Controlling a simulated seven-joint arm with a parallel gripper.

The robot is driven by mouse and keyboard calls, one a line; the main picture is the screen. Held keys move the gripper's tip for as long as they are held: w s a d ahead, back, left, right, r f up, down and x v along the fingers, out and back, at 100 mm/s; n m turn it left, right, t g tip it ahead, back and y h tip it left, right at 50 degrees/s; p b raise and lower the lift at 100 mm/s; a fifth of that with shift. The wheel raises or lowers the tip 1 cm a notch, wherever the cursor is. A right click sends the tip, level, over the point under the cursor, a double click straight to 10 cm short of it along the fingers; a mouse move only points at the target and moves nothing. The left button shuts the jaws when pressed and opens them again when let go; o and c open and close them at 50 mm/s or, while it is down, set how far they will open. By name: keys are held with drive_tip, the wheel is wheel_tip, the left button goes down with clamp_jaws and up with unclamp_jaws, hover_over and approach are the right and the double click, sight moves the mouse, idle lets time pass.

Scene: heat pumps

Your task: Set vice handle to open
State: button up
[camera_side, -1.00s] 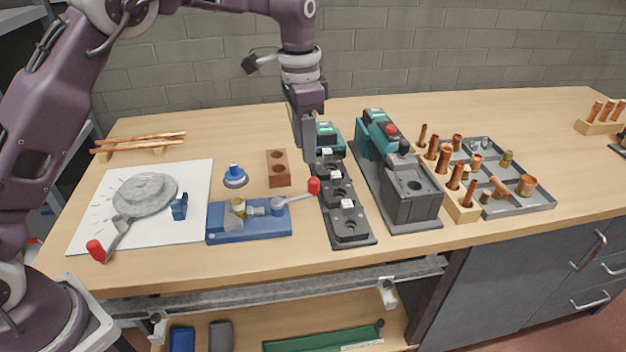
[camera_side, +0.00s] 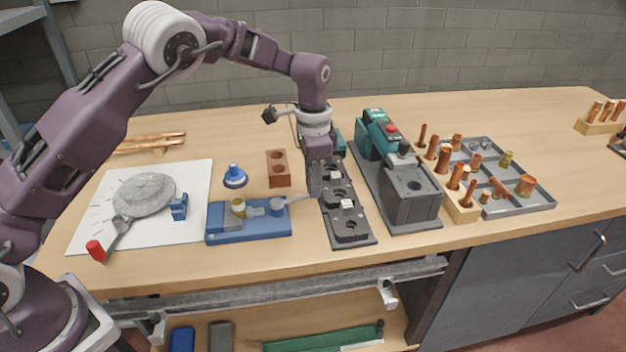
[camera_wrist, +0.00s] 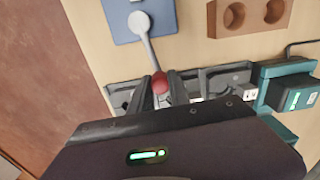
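The blue vice (camera_side: 248,222) lies on the bench right of the white sheet, with a brass-coloured piece (camera_side: 238,208) at its jaws. Its grey handle (camera_side: 298,201) points right, toward the black fixtures. The handle's red knob (camera_wrist: 160,83) shows between my fingers in the wrist view; in the side view my gripper hides it. My gripper (camera_side: 314,192) points down at the handle's end. In the wrist view both fingers of my gripper (camera_wrist: 162,88) lie close against the knob's sides, and it looks shut on it. The vice also shows in the wrist view (camera_wrist: 120,22).
Black fixtures (camera_side: 350,228) stand close right of my gripper, with a grey and teal machine (camera_side: 408,190) beyond. A brown block with holes (camera_side: 278,168) is behind the vice. A second red-knobbed lever (camera_side: 112,240) lies left. Bare bench lies in front of the vice.

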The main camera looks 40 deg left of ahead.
clamp_jaws()
drive_tip(key=shift+r, duration=0.1)
idle(1.0)
drive_tip(key=shift+w+a, duration=0.1)
drive_tip(key=a+n, duration=0.1)
drive_tip(key=w+a+n, duration=0.1)
drive_tip(key=n, duration=0.1)
drive_tip(key=shift+w+a+n, duration=0.1)
drive_tip(key=shift+a+n, duration=0.6)
drive_tip(key=shift+n, duration=0.35)
drive_tip(key=shift+w+a+n, duration=0.1)
drive_tip(key=shift+a+n, duration=0.6)
drive_tip(key=shift+n, duration=0.35)
drive_tip(key=o, duration=0.7)
unclamp_jaws()
